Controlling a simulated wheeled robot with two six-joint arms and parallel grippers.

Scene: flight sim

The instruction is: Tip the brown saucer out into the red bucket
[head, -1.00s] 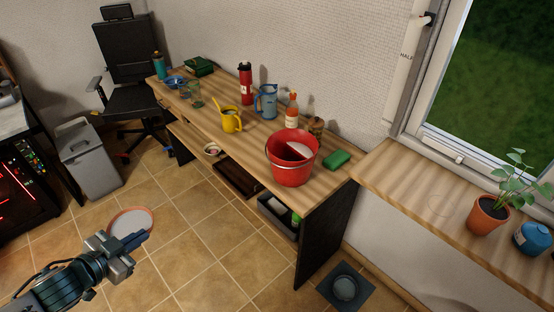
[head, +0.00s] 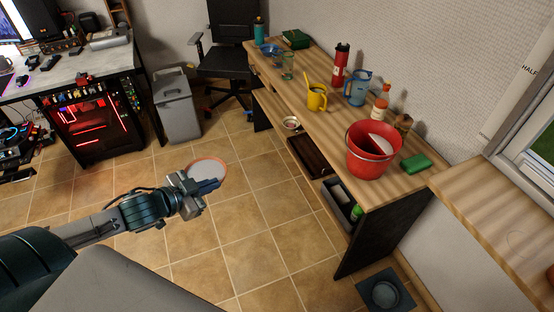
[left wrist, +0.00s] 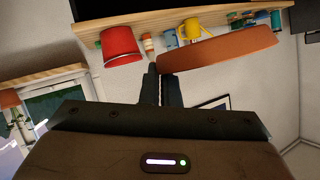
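The brown saucer (head: 208,168) is a round dish with an orange-brown rim and a pale face. In the left wrist view the saucer (left wrist: 222,50) shows nearly edge-on as a brown band. My left gripper (head: 207,185) is shut on its rim and holds it in the air over the tiled floor, left of the desk. I cannot make out anything lying on the saucer. The red bucket (head: 372,160) stands upright on the desk's near end, well to the right of the saucer, with something white inside. My right gripper is not in view.
The wooden desk (head: 328,128) also carries a yellow watering can (head: 316,99), a blue pitcher (head: 357,88), bottles and a green sponge (head: 416,163) beside the bucket. An office chair (head: 228,65) and grey bin (head: 177,105) stand behind. Floor between my arm and the desk is clear.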

